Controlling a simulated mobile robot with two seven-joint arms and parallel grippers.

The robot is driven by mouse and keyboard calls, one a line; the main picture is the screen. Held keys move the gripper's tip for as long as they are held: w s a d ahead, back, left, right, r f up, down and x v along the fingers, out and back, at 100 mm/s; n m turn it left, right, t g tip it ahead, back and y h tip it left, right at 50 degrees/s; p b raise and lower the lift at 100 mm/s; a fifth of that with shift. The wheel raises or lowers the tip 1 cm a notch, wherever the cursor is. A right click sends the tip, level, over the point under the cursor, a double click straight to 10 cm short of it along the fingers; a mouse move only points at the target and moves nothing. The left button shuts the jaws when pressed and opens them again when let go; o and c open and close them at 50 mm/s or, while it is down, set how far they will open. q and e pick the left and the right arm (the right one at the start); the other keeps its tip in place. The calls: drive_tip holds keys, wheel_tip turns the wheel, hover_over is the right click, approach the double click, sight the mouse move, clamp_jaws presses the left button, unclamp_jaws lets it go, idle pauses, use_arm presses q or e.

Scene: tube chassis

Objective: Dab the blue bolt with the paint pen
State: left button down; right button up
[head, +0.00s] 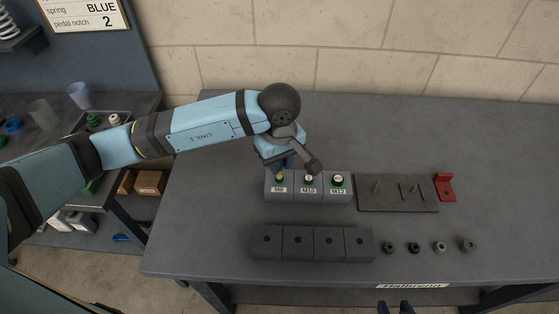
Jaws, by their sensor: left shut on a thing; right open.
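My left gripper (286,163) is over the grey block marked M8 (278,189), with its tips pointing down. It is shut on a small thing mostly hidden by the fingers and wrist. A small orange-yellow piece (280,177) shows just under the tips, at a green ring on the M8 block. I cannot tell whether it is held or touching the block. I cannot clearly make out the paint pen or a blue bolt. My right gripper (394,307) is open at the bottom edge, with only its dark fingertips showing.
Blocks marked M10 (309,190) and M12 (339,190) adjoin M8. To the right are a dark plate (388,205) with upright pegs and a red bracket (445,187). A row of dark holed blocks (312,256) and several small nuts (414,248) lie in front. The table's right side is clear.

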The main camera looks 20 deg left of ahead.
use_arm(q)
drive_tip(key=shift+b, duration=0.3)
drive_tip(key=shift+b, duration=0.35)
idle(0.4)
drive_tip(key=shift+f+b, duration=0.75)
drive_tip(key=shift+b, duration=0.15)
idle(0.4)
